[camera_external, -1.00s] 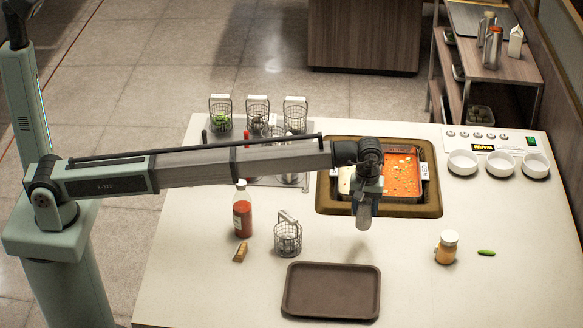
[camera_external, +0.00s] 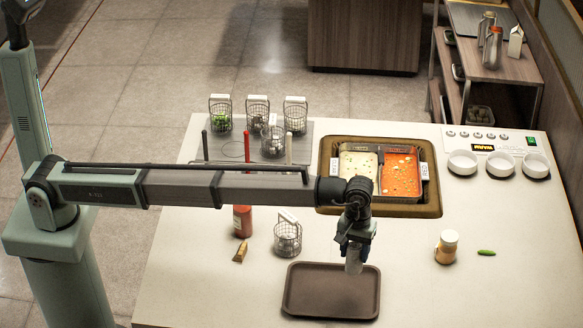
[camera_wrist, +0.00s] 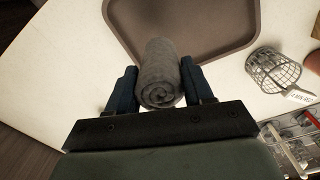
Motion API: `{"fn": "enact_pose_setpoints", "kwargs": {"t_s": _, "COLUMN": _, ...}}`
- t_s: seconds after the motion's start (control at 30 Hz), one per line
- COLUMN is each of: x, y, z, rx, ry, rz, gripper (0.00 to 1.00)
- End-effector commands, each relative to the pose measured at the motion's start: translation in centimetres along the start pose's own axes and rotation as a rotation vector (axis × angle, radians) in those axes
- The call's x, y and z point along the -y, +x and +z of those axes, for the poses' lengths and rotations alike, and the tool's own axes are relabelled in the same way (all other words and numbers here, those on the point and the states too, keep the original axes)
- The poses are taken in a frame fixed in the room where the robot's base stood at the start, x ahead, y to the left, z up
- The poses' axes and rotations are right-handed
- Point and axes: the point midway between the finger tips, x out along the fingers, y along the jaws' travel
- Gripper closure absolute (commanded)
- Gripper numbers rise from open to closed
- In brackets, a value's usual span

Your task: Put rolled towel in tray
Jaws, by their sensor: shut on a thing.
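The rolled towel is a grey cylinder with a spiral end. In the wrist view the rolled towel (camera_wrist: 160,75) sits between the two dark fingers of my gripper (camera_wrist: 160,88), which is shut on it. In the external view my gripper (camera_external: 355,243) holds the towel (camera_external: 354,262) hanging down by the back right part of the tray. The brown tray (camera_external: 300,302) is a flat, rounded rectangle on the counter; it also shows at the top of the wrist view (camera_wrist: 215,32). The towel appears above the tray; whether it touches it I cannot tell.
A jar (camera_external: 446,247) and a green pepper (camera_external: 486,253) are to the right. Soup wells (camera_external: 402,175) lie behind.

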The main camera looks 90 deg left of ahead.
Motion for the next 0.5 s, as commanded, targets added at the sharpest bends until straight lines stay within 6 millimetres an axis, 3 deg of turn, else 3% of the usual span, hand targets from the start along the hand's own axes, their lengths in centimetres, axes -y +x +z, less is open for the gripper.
{"fn": "enact_pose_setpoints", "kwargs": {"t_s": 0.03, "x": 0.8, "y": 0.0, "z": 0.0, "rx": 0.0, "ry": -0.024, "rz": -0.002, "gripper": 0.79}}
{"fn": "enact_pose_setpoints", "kwargs": {"t_s": 0.27, "x": 0.8, "y": 0.5, "z": -0.1, "rx": 0.001, "ry": -0.091, "rz": -0.008, "gripper": 0.79}}
{"fn": "enact_pose_setpoints", "kwargs": {"t_s": 0.5, "x": 0.8, "y": 3.8, "z": -0.1, "rx": 0.001, "ry": -0.095, "rz": -0.009, "gripper": 0.79}}
